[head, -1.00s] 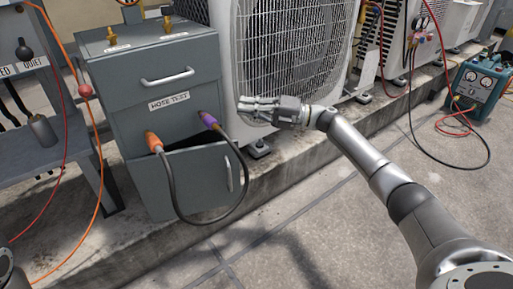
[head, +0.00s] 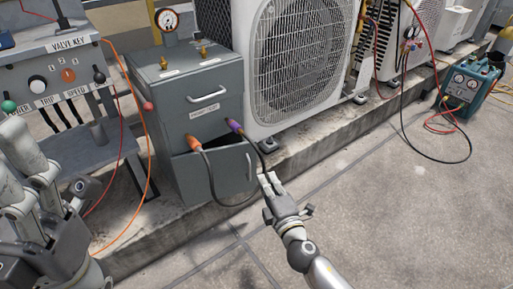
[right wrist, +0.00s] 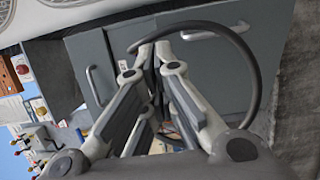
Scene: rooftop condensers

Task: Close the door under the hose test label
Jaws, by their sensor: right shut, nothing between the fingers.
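The grey cabinet's lower door (head: 222,178) stands ajar below the hose test label (head: 203,110), with a dark gap along its top. Its upright handle (head: 249,167) is on the right side, and it also shows in the right wrist view (right wrist: 203,35). My right gripper (head: 270,180) is shut and empty, just right of the door in the head view, with no clear contact. In the right wrist view its fingers cover part of the cabinet front. My left gripper (head: 38,165) is at the lower left, partly cut off; its opening is unclear.
A dark hose (head: 211,185) loops in front of the door between an orange connector (head: 194,143) and a purple one (head: 235,126). A control bench (head: 60,70) stands left, a condenser (head: 300,60) right.

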